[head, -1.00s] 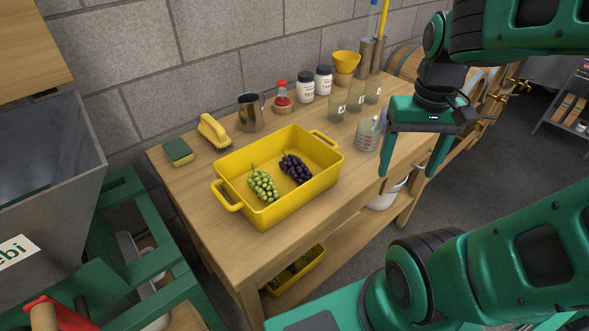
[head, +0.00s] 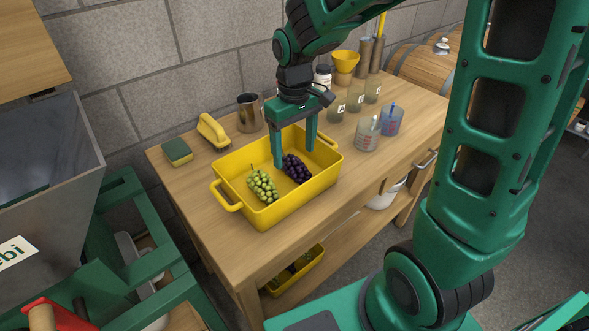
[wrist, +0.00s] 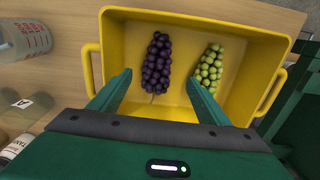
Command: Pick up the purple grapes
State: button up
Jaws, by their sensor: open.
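The purple grapes (head: 297,169) lie in the right part of a yellow tray (head: 240,163) on the wooden table. Green grapes (head: 262,186) lie beside them on the left. My gripper (head: 294,159) is open, pointing down over the tray, above the purple grapes and partly in front of them. In the wrist view the purple grapes (wrist: 157,62) lie ahead of the open jaws (wrist: 158,88), and the green grapes (wrist: 211,67) lie ahead of the right finger. The jaws are empty.
Two beakers, one clear (head: 367,134) and one bluish (head: 392,119), stand right of the tray. A metal jug (head: 249,112), a yellow-handled brush (head: 214,130) and a sponge (head: 177,151) stand behind it. Glass bottles and a yellow funnel (head: 345,61) are at the back right. The table's front right is bare.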

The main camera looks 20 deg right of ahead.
aim_at(296, 173)
jog(key=shift+d+f, duration=0.15)
jog(key=shift+f, duration=1.35)
jog(key=shift+d+f, duration=0.15)
jog(key=shift+f, duration=1.35)
jog(key=c, duration=0.9)
